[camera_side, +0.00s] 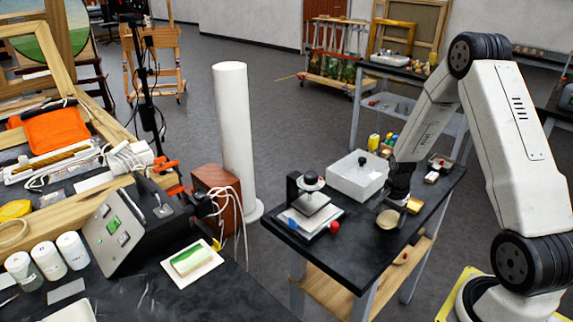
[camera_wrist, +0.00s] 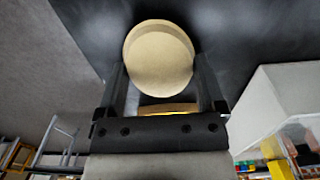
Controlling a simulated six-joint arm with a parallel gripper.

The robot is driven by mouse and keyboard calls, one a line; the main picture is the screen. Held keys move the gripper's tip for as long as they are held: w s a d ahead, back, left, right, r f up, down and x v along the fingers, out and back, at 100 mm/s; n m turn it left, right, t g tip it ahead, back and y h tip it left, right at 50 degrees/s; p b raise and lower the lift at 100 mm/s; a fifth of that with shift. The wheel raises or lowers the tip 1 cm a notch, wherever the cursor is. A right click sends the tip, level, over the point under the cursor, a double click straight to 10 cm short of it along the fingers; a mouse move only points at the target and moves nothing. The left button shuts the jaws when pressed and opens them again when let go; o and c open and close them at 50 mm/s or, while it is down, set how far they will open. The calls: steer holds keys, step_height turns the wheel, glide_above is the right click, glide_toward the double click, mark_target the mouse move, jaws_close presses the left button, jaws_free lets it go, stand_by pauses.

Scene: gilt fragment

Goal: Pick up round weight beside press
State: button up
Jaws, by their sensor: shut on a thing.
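The round weight (camera_side: 388,219) is a pale tan disc at the right of the small press (camera_side: 310,203) on the black cart top. My gripper (camera_side: 394,208) points down at it from above. In the wrist view the round weight (camera_wrist: 159,50) sits between the two dark fingers of my gripper (camera_wrist: 160,72), which are shut on its sides. I cannot tell whether it touches the cart top or is just above it. The press has a black frame, a round top knob and a pale base plate.
A white box (camera_side: 357,178) with a black knob stands behind the press; it also shows at right in the wrist view (camera_wrist: 290,100). A red ball (camera_side: 333,227) lies beside the press. A yellow block (camera_side: 413,205) is close to my gripper. The cart's front corner is clear.

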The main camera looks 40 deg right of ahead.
steer(key=shift+r, duration=0.6)
steer(key=s+a+r, duration=0.7)
steer(key=s+r, duration=0.4)
steer(key=s, duration=0.1)
steer(key=shift+r, duration=0.25)
stand_by(0.5)
